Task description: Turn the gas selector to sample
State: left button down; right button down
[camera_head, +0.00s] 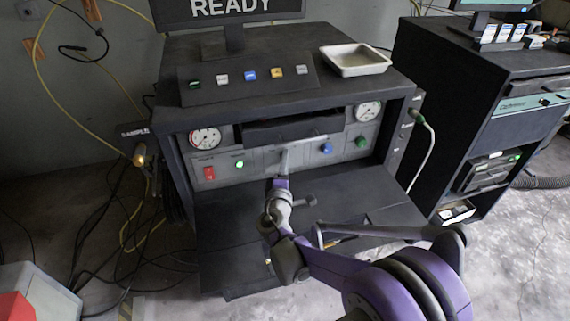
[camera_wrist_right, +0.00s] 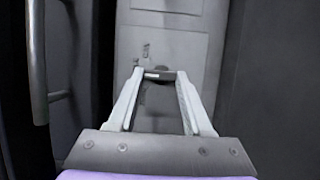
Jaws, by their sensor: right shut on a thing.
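My right gripper (camera_head: 285,158) reaches the light front panel of the dark cabinet, between the green lamp and the blue knob. The right wrist view shows its two pale fingers (camera_wrist_right: 158,76) shut on a short dark bar (camera_wrist_right: 153,72) with a small white mark, in front of a dark round base on the panel. This bar looks like the gas selector's handle. In the head view my gripper hides it. The markings around it are too small to read. My left gripper is not in view.
The front panel (camera_head: 265,160) also carries a red switch (camera_head: 209,174), a green lamp (camera_head: 239,163), a blue knob (camera_head: 326,149), a green knob (camera_head: 361,143) and two gauges. A white tray (camera_head: 356,60) sits on top. Cables lie on the floor at left.

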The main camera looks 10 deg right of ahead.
jog(key=shift+c, duration=1.6)
grip_release()
jog(key=shift+s, duration=0.1)
jog(key=v, duration=1)
jog(key=shift+s+a, duration=0.1)
jog(key=shift+s, duration=0.25)
